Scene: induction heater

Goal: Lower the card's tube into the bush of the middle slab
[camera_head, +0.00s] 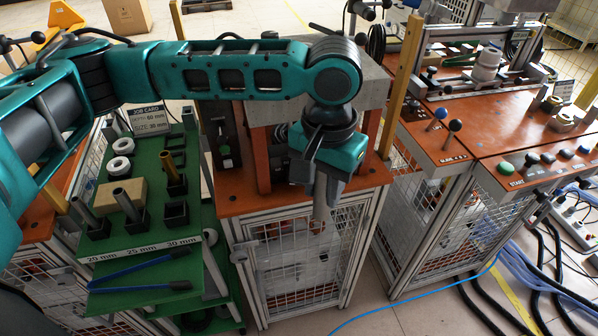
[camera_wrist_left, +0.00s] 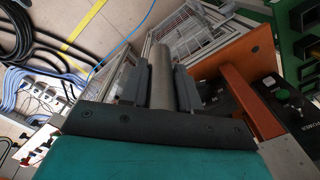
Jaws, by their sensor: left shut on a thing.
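My left gripper (camera_head: 318,186) points down and is shut on a grey metal tube (camera_head: 321,212), which hangs below the fingers. In the head view they overlap the front edge of the middle orange slab (camera_head: 240,197). In the left wrist view, the tube (camera_wrist_left: 160,80) stands between the two dark fingers of the gripper (camera_wrist_left: 160,88). I cannot make out the slab's bush; the arm and gripper hide part of that area. The job card (camera_head: 148,119) reads depth 60 mm, size 30 mm. My right gripper is not in view.
A green rack (camera_head: 190,240) at left carries tubes in black holders, white rings and blue-handled tongs (camera_head: 125,270). The front holder at the 30 mm label (camera_head: 176,214) looks empty. An orange control bench (camera_head: 440,145) stands at right. Cables lie on the floor.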

